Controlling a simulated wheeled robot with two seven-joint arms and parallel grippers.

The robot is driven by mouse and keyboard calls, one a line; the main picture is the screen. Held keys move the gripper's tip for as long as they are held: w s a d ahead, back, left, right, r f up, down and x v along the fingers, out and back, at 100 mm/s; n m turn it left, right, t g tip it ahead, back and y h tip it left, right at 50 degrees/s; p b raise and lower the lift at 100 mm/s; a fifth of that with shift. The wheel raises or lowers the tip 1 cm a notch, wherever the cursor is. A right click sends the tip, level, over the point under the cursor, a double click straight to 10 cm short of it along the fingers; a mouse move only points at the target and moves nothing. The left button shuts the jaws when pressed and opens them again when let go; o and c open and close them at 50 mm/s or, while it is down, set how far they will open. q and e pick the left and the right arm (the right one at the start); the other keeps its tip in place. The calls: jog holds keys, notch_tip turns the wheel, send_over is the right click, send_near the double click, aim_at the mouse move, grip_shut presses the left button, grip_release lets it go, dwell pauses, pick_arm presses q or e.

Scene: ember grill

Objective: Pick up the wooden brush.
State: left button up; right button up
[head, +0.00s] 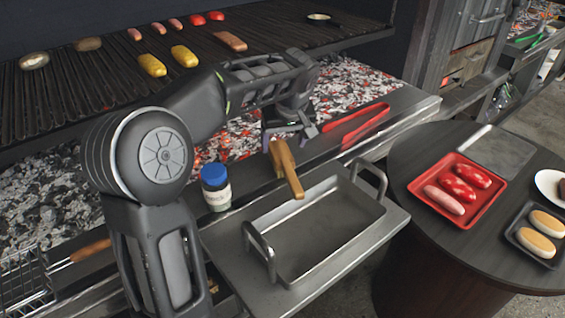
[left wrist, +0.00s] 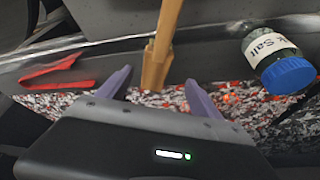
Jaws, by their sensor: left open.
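The wooden brush (head: 286,168) lies on the metal ledge in front of the coals, its end reaching over the grey metal pan. In the left wrist view the brush (left wrist: 162,45) comes down from the top, its wider end level with my fingertips. My left gripper (head: 284,131) is at the brush's far end in the head view. It is open, with the brush between its two purple fingers (left wrist: 157,85). I cannot tell whether the fingers touch it. My right gripper does not show.
A salt jar with a blue lid (head: 215,186) stands left of the brush, and red tongs (head: 352,126) lie to its right. The metal pan (head: 330,228) with raised handles is in front. Glowing coals (head: 345,85) and the food-laden grate (head: 110,75) lie behind.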

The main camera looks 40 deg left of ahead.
aim_at(283, 156)
pick_arm(q)
jog(key=shift+w+a+f, duration=0.15)
jog(key=shift+w+f, duration=0.1)
jog(key=shift+f, duration=0.25)
jog(key=shift+r, duration=0.1)
jog(key=shift+x, duration=1.3)
jog(key=shift+w+p+x, duration=0.15)
jog(key=shift+p+x, duration=0.05)
jog(key=shift+x, duration=1.1)
jog(key=shift+w+p+x, duration=0.1)
jog(key=shift+p+x, duration=0.05)
jog(key=shift+x, duration=1.15)
